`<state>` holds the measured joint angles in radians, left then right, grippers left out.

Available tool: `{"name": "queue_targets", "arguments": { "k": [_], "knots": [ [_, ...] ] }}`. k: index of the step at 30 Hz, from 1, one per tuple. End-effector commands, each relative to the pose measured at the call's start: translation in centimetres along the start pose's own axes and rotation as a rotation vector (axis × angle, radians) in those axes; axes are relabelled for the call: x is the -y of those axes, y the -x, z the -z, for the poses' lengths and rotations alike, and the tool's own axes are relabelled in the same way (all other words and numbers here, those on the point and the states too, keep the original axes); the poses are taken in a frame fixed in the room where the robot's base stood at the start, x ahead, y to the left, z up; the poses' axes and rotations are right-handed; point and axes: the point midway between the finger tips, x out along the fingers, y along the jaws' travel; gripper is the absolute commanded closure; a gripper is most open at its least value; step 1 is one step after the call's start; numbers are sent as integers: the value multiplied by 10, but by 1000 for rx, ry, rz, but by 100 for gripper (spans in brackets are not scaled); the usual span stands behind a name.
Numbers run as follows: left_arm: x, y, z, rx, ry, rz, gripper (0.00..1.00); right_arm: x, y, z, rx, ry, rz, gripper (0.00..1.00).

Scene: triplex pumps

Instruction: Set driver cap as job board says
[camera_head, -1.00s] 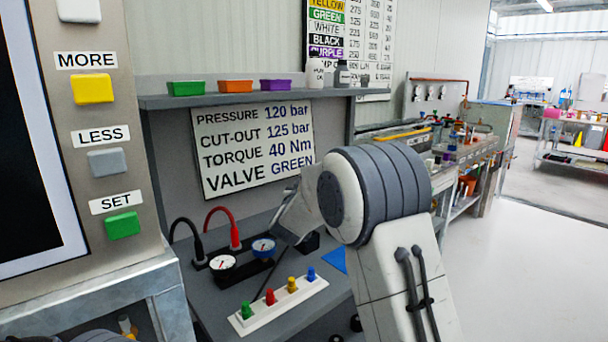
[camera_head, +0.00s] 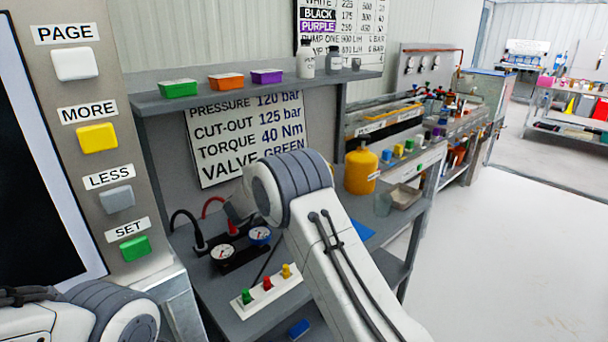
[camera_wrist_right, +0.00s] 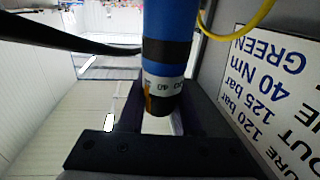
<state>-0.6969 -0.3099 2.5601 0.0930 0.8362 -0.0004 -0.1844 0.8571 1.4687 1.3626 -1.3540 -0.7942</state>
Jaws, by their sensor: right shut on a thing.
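The job board (camera_head: 247,138) reads pressure 120 bar, cut-out 125 bar, torque 40 Nm, valve green. It also shows upside down in the right wrist view (camera_wrist_right: 275,95). My right gripper (camera_wrist_right: 162,112) is shut on a blue driver-like tool (camera_wrist_right: 170,25) with a black band and a white scale ring showing 40. In the head view, the right arm's wrist hides its gripper and the tool. A white rack (camera_head: 290,291) holds a green cap (camera_head: 247,297), a red cap (camera_head: 267,283) and a yellow cap (camera_head: 287,270); my arm covers its right end. My left gripper is out of view.
Two gauges (camera_head: 222,252) with red and black hoses stand behind the rack. A panel with PAGE, MORE, LESS and green SET (camera_head: 135,248) buttons stands left. A shelf (camera_head: 220,95) overhangs the board. A yellow cylinder (camera_head: 361,170) and beaker stand right of my arm.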

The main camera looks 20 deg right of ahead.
Motion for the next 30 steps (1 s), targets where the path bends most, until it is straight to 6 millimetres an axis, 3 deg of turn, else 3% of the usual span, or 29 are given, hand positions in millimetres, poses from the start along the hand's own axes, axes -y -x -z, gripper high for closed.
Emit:
{"name": "queue_targets", "arguments": {
  "k": [26, 27, 29, 30],
  "knots": [
    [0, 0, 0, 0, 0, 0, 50, 0, 0, 2, -3, -3, 2, 100],
    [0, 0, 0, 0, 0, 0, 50, 0, 0, 2, -3, -3, 2, 55],
    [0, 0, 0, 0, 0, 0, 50, 0, 0, 2, -3, -3, 2, 36],
    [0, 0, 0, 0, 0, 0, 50, 0, 0, 2, -2, -3, 2, 36]
  ]
}}
